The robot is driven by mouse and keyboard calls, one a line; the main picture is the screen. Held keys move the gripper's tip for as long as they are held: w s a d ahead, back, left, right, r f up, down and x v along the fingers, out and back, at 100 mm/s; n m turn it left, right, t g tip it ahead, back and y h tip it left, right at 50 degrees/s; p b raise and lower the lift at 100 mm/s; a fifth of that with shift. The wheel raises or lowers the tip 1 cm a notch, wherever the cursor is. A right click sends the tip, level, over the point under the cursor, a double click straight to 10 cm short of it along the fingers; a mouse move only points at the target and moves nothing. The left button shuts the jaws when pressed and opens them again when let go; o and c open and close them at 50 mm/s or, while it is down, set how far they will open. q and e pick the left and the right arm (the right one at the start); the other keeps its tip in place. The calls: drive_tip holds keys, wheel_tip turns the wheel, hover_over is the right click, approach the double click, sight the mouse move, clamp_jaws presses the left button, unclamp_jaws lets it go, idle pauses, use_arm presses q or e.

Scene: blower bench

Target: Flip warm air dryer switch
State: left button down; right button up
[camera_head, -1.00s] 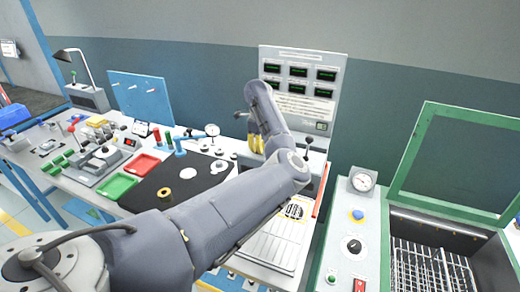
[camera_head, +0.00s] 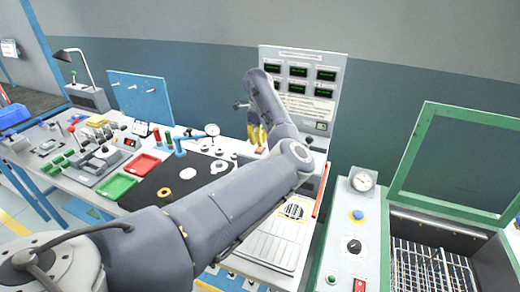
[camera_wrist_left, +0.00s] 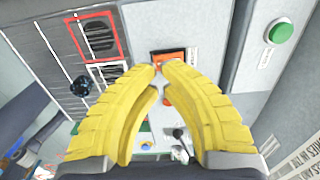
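The dryer switch, an orange rocker (camera_wrist_left: 170,57) in a dark frame, shows in the left wrist view on a grey panel just beyond my left fingertips. The fingertips cover part of it, and I cannot tell whether they touch it or which way it is tipped. My left gripper (camera_wrist_left: 160,70) has yellow ribbed fingers with tips brought close together and nothing visibly held. In the head view my left gripper (camera_head: 256,136) is at the front of the machine below the display panel (camera_head: 297,85), partly behind my arm. My right gripper is not in view.
A green button (camera_wrist_left: 281,31) is right of the switch. A black knob (camera_wrist_left: 81,85) and a red-framed slot (camera_wrist_left: 98,36) are to its left. In the head view, a green-framed machine (camera_head: 395,190) stands at right; a bench with red and green trays (camera_head: 116,185) lies at left.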

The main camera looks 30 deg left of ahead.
use_arm(q)
drive_tip(key=shift+r, duration=1.5)
